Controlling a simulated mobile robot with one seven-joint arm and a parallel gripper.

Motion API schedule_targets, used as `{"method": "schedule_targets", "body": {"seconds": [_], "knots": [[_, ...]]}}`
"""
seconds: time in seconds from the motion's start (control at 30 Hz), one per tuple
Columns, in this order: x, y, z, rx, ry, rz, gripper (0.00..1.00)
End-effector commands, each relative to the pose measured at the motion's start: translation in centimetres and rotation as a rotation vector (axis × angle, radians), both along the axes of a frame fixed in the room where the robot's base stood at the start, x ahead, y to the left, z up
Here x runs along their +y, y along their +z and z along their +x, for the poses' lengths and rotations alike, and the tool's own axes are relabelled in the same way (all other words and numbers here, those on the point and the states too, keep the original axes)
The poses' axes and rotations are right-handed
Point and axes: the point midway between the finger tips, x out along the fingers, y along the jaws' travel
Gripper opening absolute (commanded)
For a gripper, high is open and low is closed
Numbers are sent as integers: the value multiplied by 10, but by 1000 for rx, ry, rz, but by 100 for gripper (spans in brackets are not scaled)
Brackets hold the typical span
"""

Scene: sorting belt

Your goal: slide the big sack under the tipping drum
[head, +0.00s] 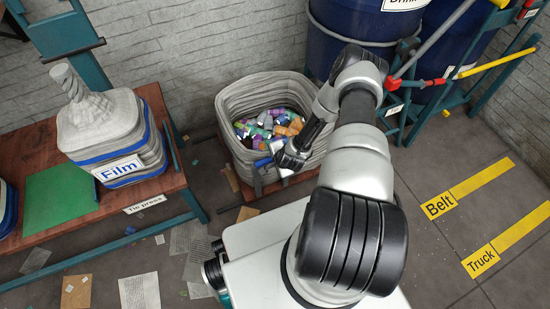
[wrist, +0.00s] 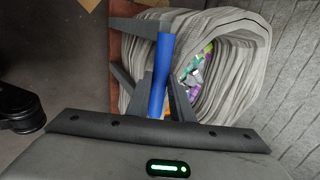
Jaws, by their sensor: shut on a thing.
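The big sack (head: 230,112) is grey, pleated and open at the top, with many coloured cans inside. It stands upright on a brown board by the wall, and it also shows in the wrist view (wrist: 248,48). My gripper (head: 274,160) is at the sack's near side, shut on a blue handle (wrist: 159,78). The handle lies against the sack's rim in the wrist view; its join to the sack is hidden. The dark blue drum (head: 345,48) labelled "Drink" stands behind and right of the sack. My arm covers part of the drum and the sack's right side.
A teal-framed bench (head: 70,223) with a tied "Film" sack (head: 128,130) and a green mat (head: 62,197) is at left. Scraps of paper (head: 140,292) litter the floor. A teal frame with red and yellow bars (head: 490,64) stands right. Floor near the "Belt" label (head: 439,205) is clear.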

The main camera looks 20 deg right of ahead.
Motion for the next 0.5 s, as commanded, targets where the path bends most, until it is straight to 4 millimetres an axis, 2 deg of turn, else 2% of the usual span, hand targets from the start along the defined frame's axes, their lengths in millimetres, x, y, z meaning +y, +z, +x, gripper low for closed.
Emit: {"method": "schedule_targets", "body": {"seconds": [0.27,0.3,0.4,0.5], "knots": [[-3,2,4,-9,-3,-6,0],[-3,2,4,-9,-3,-6,23],[-2,2,3,-7,-2,-4,39],[-2,1,2,-4,-1,-4,39]]}}
